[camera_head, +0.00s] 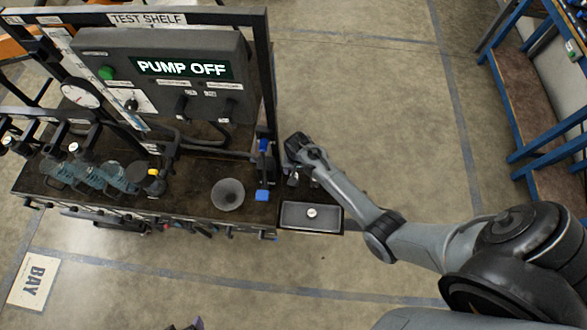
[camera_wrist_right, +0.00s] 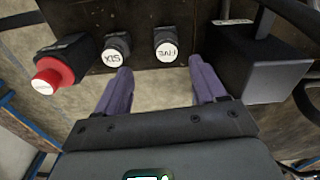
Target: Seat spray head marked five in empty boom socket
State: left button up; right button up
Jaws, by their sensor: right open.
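In the right wrist view, the spray head marked FIVE (camera_wrist_right: 167,49) has a white round cap with upside-down lettering and a dark body. It sits at the edge of a dark surface. A similar head marked SIX (camera_wrist_right: 113,56) stands to its left. My right gripper (camera_wrist_right: 161,68) is open, its two purple fingers apart and empty, just short of the heads, with FIVE between the finger lines. In the head view, my right gripper (camera_head: 296,178) is small and partly hidden by its wrist, beside the test shelf. Part of my left gripper (camera_head: 186,324) shows at the bottom edge. I cannot make out the empty boom socket.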

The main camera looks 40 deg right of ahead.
jog(key=shift+w+r+m+p, duration=0.35)
jog(key=shift+w+m+p, duration=0.2)
jog(key=shift+w, duration=0.1)
jog(key=shift+f, duration=0.15)
jog(key=shift+f+b, duration=0.8)
jog(key=shift+b, duration=0.3)
notch_tip(320, 180, down, 4)
jog(key=b, duration=0.4)
jog(key=shift+r, duration=0.2)
jog(key=shift+f+b, duration=0.95)
jog(key=shift+f, duration=0.8)
jog(key=shift+p, duration=0.35)
